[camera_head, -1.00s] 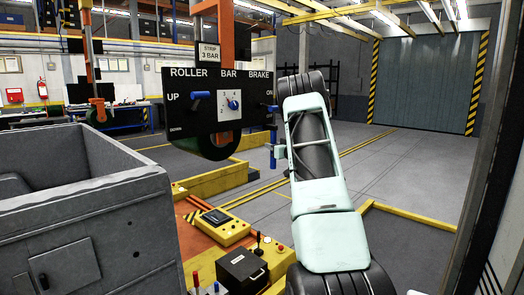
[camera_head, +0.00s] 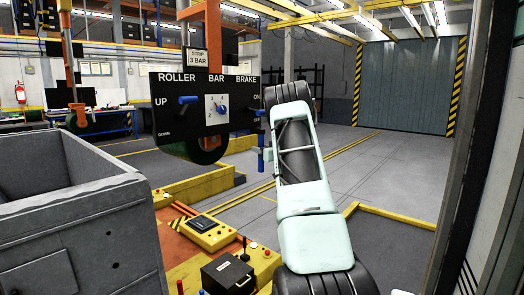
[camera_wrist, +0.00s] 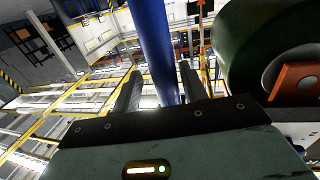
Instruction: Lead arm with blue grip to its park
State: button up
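A vertical blue grip (camera_head: 261,156) hangs at the right end of a black control panel (camera_head: 205,110), below the BRAKE lever. In the head view my gripper (camera_head: 268,154) is at this grip, small and partly hidden by my arm. In the wrist view the blue grip (camera_wrist: 152,45) passes between the two dark fingers of my gripper (camera_wrist: 160,90). A gap shows left of the grip and a narrower one on the right, so the fingers look open around it. The panel hangs on an orange arm (camera_head: 206,35). No park is clearly identifiable.
A dark green roller (camera_head: 200,150) is behind the panel and close to my gripper in the wrist view (camera_wrist: 235,50). A grey bin (camera_head: 85,225) stands at the left. An orange platform with a yellow control box (camera_head: 205,232) lies below. Open floor (camera_head: 330,180) extends to the right.

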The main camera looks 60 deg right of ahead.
jog(key=b+v, duration=0.3)
jog(key=v, duration=1.4)
jog(key=shift+s, duration=0.2)
jog(key=shift+a, duration=0.15)
